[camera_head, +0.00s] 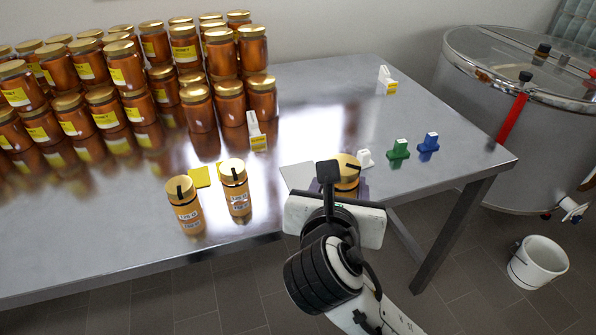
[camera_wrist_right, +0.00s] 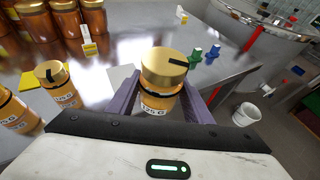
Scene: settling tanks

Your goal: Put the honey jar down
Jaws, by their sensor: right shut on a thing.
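A honey jar (camera_wrist_right: 163,68) with a gold lid and a black strip across it stands upright between the purple fingers of my right gripper (camera_wrist_right: 162,95). The gripper is shut on it. In the head view only the jar's lid and upper side (camera_head: 349,168) show past my wrist, over the front of the steel table (camera_head: 300,108). The jar's base is hidden, so I cannot tell whether it touches the table. A pale flat sheet (camera_head: 297,176) lies just left of it. My left gripper is not in view.
Two similar jars, one at the front edge (camera_head: 185,207) and one beside it (camera_head: 234,188), stand to the left near a yellow square (camera_head: 203,176). Several stacked jars fill the back left. White, green (camera_head: 398,150) and blue (camera_head: 428,143) pieces stand right. The table's middle is clear.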

